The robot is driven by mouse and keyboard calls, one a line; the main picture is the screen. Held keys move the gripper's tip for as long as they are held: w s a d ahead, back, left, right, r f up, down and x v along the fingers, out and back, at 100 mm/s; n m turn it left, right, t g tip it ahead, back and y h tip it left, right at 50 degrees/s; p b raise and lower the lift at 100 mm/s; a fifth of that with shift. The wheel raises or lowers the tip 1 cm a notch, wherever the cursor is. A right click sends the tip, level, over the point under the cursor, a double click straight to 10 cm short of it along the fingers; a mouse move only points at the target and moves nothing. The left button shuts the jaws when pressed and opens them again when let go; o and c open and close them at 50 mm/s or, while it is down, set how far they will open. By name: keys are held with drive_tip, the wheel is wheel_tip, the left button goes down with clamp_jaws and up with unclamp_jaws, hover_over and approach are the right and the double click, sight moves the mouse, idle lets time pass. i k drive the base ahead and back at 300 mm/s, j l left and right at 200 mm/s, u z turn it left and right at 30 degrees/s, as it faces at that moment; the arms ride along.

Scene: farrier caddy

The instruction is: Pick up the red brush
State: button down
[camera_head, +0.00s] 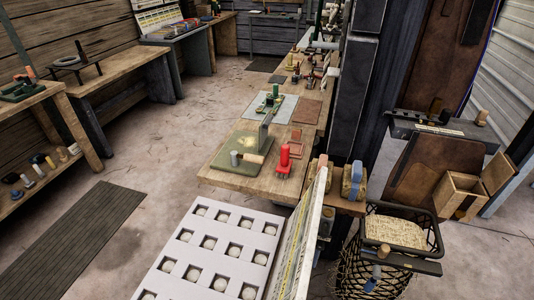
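A small red upright object (285,158), which looks like the red brush, stands near the front right edge of a wooden bench (232,182). It has a rounded red top and a wider red base with thin parts below; its fine detail is too small to tell. Nothing touches it from above. My gripper is not in view.
A white panel with round knobs (190,262) and an upright printed board (300,245) stand in front. A dark post (350,90) rises behind right.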

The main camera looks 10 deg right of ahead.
sight(283, 169)
drive_tip(key=i+l, duration=0.1)
drive_tip(key=l, duration=0.5)
drive_tip(key=i+l+u, duration=0.15)
drive_tip(key=l, duration=0.4)
drive_tip(key=i+l, duration=0.1)
drive_tip(key=l, duration=0.5)
drive_tip(key=u, duration=0.05)
